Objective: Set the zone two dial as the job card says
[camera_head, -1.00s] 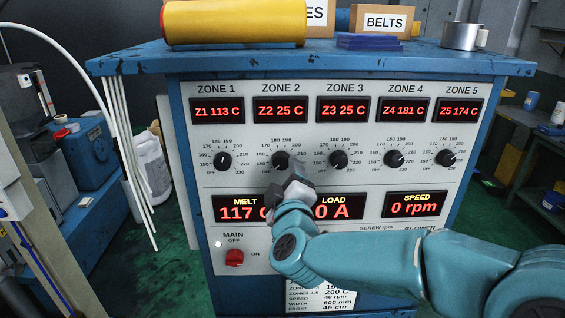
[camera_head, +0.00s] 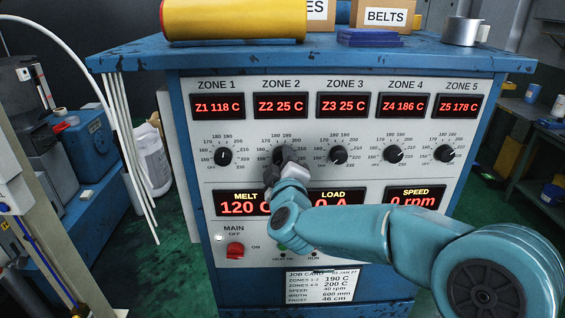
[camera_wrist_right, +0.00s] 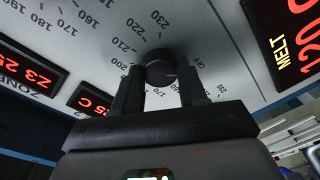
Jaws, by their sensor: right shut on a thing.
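The zone two dial (camera_wrist_right: 160,66) is a black round knob below the red display reading Z2 25 C (camera_head: 281,105). My right gripper (camera_head: 282,157) is at this dial and covers most of it in the head view. In the right wrist view its two dark fingers (camera_wrist_right: 160,85) are on either side of the knob, shut on it. Where the dial's pointer stands is hard to tell. The job card (camera_head: 318,288) low on the panel reads 190 C for zones 1-2 and 200 C for another zone line. My left gripper is out of view.
The zone 1 dial (camera_head: 223,156) and zone 3 dial (camera_head: 338,155) stand close on both sides. The red main switch (camera_head: 235,250) is at lower left. My right forearm partly covers the melt display (camera_head: 240,203) and load display. A yellow roll (camera_head: 235,19) lies on top.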

